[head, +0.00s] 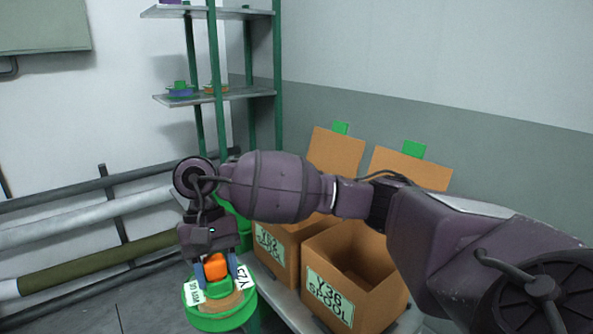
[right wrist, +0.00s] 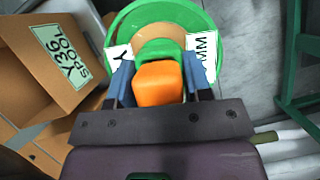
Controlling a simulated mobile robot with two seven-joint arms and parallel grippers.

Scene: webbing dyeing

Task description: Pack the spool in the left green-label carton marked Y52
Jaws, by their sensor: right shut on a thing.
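My right gripper (head: 216,272) is shut on the orange knob of a green spool (head: 222,319) with tan webbing and white labels. The gripper holds the spool left of the cartons, in front of the rack's foot. The right wrist view shows the same spool (right wrist: 200,14) beyond the fingers (right wrist: 160,82). The left green-label carton (head: 289,262), whose label seems to read Y52, stands open behind and right of the spool. My forearm hides part of its opening. My left gripper is out of view.
An open carton marked Y36 SPOOL (head: 373,296) stands right of the left carton; both lids are up, on a grey bench (head: 285,303). A green-post rack (head: 222,95) holds small spools at the back. Pipes (head: 95,269) run along the left wall.

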